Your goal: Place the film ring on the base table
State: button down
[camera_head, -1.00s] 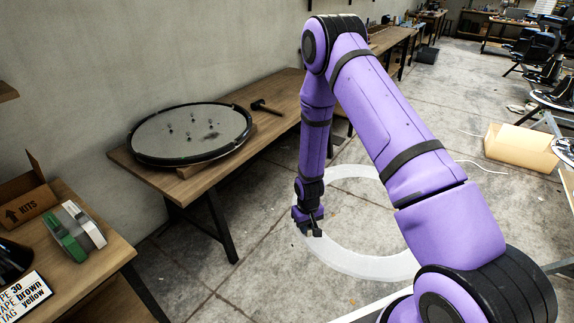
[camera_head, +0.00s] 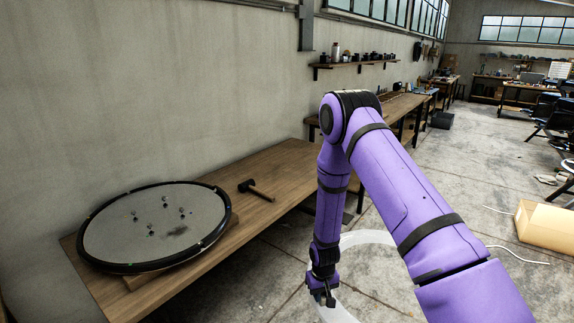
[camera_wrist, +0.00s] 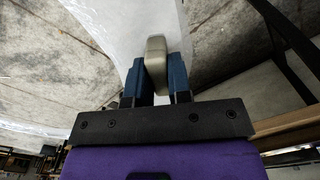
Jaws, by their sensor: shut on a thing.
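The film ring (camera_head: 365,239) is a large whitish, see-through hoop. It hangs beside the table, above the concrete floor, partly hidden behind my arm and cut off by the bottom edge in the head view. My gripper (camera_head: 326,298) is shut on the ring's near left side. In the wrist view, my gripper (camera_wrist: 156,75) has its blue fingers around a beige tab, with the pale film (camera_wrist: 130,28) behind it. The wooden table that I take as the base table (camera_head: 275,180) stands along the wall to the left. A round grey, black-rimmed base (camera_head: 150,222) lies on it.
A black hammer (camera_head: 258,191) lies on the table to the right of the round base. A wall shelf (camera_head: 355,65) with small items hangs behind. A cardboard box (camera_head: 545,232) stands on the floor at right. The floor between is mostly clear.

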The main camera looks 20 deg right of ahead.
aim_at(289, 163)
jog(key=i+l, duration=0.25)
jog(key=l, duration=0.15)
jog(key=i+l, duration=0.55)
jog(key=l, duration=0.25)
jog(key=i+l, duration=0.3)
jog(key=l+u, duration=0.05)
jog(key=l, duration=0.05)
